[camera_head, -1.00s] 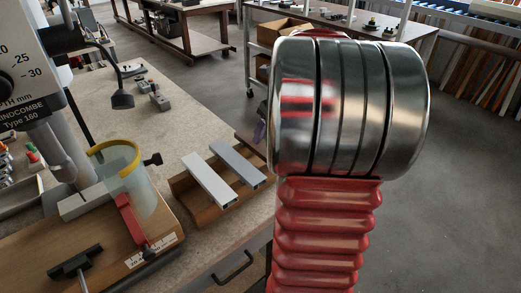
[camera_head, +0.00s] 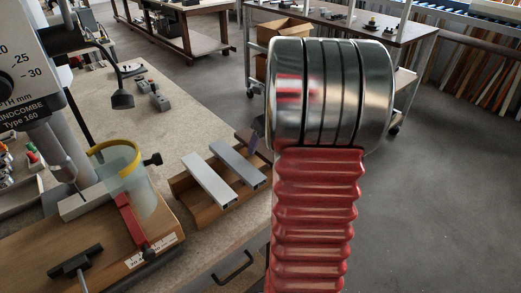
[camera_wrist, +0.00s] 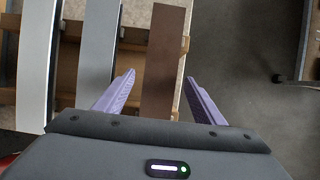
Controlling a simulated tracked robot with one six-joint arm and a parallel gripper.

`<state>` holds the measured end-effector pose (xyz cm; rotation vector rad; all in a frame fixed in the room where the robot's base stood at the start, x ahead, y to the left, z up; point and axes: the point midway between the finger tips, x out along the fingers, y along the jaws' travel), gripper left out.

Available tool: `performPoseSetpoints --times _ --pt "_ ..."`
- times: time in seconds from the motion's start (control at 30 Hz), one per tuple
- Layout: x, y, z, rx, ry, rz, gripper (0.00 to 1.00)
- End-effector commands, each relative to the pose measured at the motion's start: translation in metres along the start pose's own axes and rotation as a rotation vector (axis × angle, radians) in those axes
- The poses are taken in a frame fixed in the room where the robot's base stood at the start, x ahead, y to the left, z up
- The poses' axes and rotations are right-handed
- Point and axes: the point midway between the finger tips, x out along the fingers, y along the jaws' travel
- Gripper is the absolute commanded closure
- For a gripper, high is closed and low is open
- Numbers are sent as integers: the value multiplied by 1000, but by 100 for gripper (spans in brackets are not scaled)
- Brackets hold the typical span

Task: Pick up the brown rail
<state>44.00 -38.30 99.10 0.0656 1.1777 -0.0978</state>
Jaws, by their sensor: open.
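The brown rail (camera_wrist: 164,50) runs lengthwise in the wrist view, lying on a wooden rack. My gripper (camera_wrist: 160,77) is open, its two purple fingers apart on either side of the rail. The rail's near end reaches toward the gripper body. I cannot tell whether the fingers are low enough to be level with it. In the head view a dark brown piece of the rail (camera_head: 244,135) shows beside the grey rail, the rest hidden by my arm. A purple finger (camera_head: 256,138) shows there.
A grey rail (camera_wrist: 98,52) and a paler rail (camera_wrist: 37,60) lie left of the brown one on the wooden rack (camera_head: 182,184). The rack sits near the bench edge, with open floor to the right. A drill press stands at the left.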

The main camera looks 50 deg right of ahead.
Motion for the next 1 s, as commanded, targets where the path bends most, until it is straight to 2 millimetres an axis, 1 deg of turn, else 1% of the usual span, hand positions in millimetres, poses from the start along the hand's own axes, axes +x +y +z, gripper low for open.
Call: performPoseSetpoints --times 0.03,0.13,0.63,1.0 --pt "4 0 0 0 0 1 37" --pt "8 0 0 0 -1 0 37" --pt "8 0 0 0 -1 0 37" --pt "8 0 0 0 -1 0 63"
